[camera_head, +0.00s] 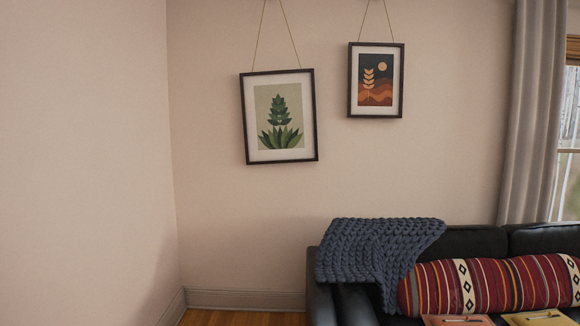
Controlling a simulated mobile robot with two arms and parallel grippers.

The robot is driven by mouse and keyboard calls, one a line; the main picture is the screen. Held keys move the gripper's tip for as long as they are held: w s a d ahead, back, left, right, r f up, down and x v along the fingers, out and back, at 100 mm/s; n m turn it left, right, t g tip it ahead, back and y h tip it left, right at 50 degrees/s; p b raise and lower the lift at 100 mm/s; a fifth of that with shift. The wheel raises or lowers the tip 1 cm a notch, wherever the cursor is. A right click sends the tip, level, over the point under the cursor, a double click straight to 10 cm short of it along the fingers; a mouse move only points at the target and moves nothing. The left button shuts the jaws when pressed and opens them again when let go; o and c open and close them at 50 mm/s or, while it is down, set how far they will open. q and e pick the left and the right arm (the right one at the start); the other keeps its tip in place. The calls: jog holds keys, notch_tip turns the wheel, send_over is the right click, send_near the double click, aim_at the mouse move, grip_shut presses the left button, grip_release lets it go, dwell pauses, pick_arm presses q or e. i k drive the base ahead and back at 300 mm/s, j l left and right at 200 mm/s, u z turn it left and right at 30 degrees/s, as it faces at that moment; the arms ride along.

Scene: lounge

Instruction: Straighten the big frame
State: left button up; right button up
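The big frame (280,154) hangs by a V of cord on the back wall, left of the middle of the view. It has a dark border, a white mat and a green plant print. It is tilted a little, with its top right corner higher than its top left one. A smaller dark frame (376,114) with an orange and black landscape print hangs to its right and looks close to level. Neither of my grippers is in view.
A black sofa (478,243) stands at the lower right, below the frames, with a blue knitted throw (375,248) and a striped red bolster (495,284). A grey curtain (533,110) hangs at the right. Wood floor (240,317) shows at the bottom, left of the sofa.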

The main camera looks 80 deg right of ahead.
aim_at(279, 110)
jog(key=l+z, duration=0.15)
jog(key=z, duration=0.35)
jog(key=i+l+z, duration=0.15)
jog(key=z, duration=0.35)
jog(key=i+l+z, duration=0.1)
jog(key=z, duration=0.4)
jog(key=i+z, duration=0.1)
jog(key=z, duration=0.4)
jog(key=i+z, duration=0.3)
jog(key=i, duration=0.3)
jog(key=i+j+z, duration=0.15)
jog(key=i+z, duration=0.2)
jog(key=i, duration=0.2)
jog(key=i+j+z, duration=0.3)
jog(key=i, duration=0.25)
jog(key=i+j+z, duration=0.3)
jog(key=i+j, duration=0.15)
jog(key=i, duration=0.1)
